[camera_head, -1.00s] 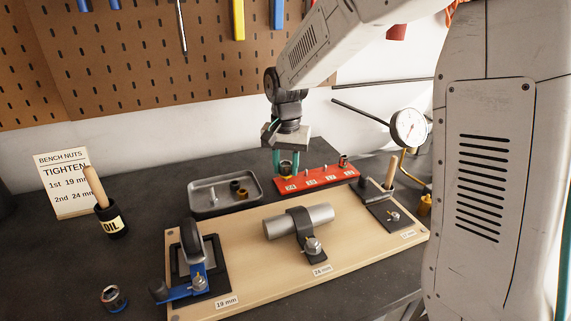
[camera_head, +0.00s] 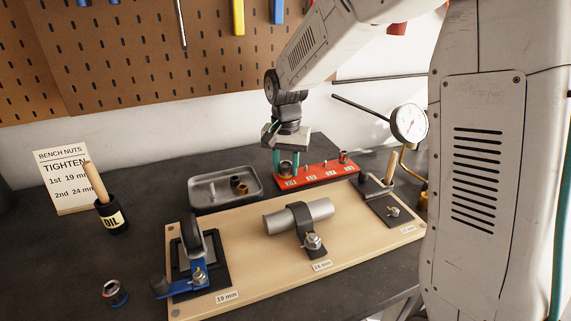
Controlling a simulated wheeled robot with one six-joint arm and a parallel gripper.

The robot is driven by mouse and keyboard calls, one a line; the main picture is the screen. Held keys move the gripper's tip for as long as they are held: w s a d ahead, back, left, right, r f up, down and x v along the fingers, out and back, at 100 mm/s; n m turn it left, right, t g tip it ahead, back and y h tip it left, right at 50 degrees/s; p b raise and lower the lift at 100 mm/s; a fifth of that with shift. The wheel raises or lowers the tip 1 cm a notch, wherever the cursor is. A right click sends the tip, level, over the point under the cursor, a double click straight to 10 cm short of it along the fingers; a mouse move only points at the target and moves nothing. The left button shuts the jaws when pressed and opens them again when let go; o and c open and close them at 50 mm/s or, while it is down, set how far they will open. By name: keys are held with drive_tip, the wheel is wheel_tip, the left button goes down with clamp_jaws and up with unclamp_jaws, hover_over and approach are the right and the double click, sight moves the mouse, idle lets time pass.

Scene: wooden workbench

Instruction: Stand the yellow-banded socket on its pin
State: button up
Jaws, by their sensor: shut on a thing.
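The red socket rail (camera_head: 318,176) lies behind the wooden board, with small labels along its front. My gripper (camera_head: 286,167) points down over the rail's left end, its teal fingers closed on a dark metal socket (camera_head: 286,168). The socket is upright between the fingers, at the leftmost labelled place. Its yellow band is hard to make out now, and its pin is hidden. I cannot tell whether the socket's base touches the rail. Another socket (camera_head: 343,157) stands at the rail's right end.
A grey metal tray (camera_head: 205,202) with small parts sits left of the rail. A dial gauge (camera_head: 409,124) and a wooden-handled clamp (camera_head: 389,168) stand to the right. The board (camera_head: 255,268) with its clamped cylinder lies in front. A loose socket (camera_head: 115,293) lies front left.

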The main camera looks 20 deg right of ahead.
drive_tip(key=o, duration=1.1)
drive_tip(key=shift+f, duration=0.1)
